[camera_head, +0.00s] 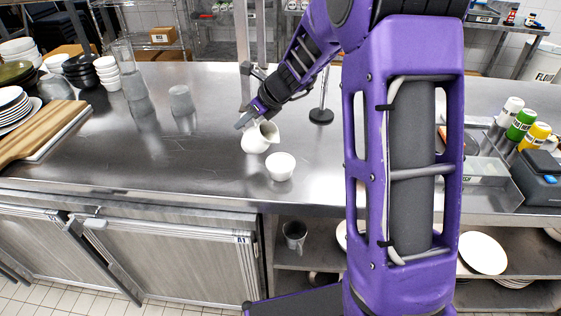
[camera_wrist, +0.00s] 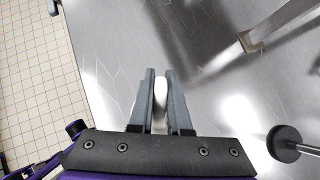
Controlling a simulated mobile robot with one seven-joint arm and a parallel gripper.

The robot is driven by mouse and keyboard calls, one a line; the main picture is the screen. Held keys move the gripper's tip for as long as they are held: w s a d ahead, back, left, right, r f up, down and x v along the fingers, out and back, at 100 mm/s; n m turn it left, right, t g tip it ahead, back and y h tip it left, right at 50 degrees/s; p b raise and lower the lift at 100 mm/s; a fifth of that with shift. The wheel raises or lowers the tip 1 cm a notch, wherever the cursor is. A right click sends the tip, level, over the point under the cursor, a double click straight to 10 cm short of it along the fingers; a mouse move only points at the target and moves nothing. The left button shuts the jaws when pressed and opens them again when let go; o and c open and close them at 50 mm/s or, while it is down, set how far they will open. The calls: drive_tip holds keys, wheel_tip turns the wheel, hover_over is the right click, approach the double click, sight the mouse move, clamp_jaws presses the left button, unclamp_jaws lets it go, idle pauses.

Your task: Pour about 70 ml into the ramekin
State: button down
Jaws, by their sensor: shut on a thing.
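A white jug (camera_head: 256,141) is at the middle of the steel counter, its spout toward the right. My gripper (camera_head: 246,120) is shut on the jug from its upper left side. In the wrist view my gripper (camera_wrist: 160,100) has a white part of the jug (camera_wrist: 160,92) between its two grey fingers; the rest is mostly hidden behind them. The jug looks close to upright; I cannot tell whether it touches the counter. The white ramekin (camera_head: 280,168) stands upright on the counter just right of and nearer than the jug. The contents of both are not clear.
The steel counter (camera_head: 215,165) is clear around the ramekin. A round black stand base (camera_head: 321,116) is behind to the right. A clear glass (camera_head: 181,100) stands to the left, with stacked white cups (camera_head: 106,72) farther left. Coloured bottles (camera_head: 522,124) are at the right.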

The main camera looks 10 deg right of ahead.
drive_tip(key=shift+w+a+f+g+h, duration=0.25)
drive_tip(key=shift+a+g+h, duration=0.15)
drive_tip(key=shift+h, duration=0.1)
drive_tip(key=f, duration=0.1)
drive_tip(key=w+a+f+g+h, duration=0.1)
drive_tip(key=f, duration=0.1)
drive_tip(key=w+a+f+g+h, duration=0.1)
drive_tip(key=shift+a+f, duration=0.1)
drive_tip(key=shift+f, duration=0.2)
drive_tip(key=shift+w+a+f+g+h, duration=0.4)
drive_tip(key=shift+f+g+h, duration=0.2)
drive_tip(key=shift+g+h, duration=0.2)
drive_tip(key=shift+w+a+f+g+h, duration=0.25)
drive_tip(key=shift+w+f+g+h, duration=0.1)
drive_tip(key=shift+f+g+h, duration=0.3)
drive_tip(key=shift+r, duration=0.15)
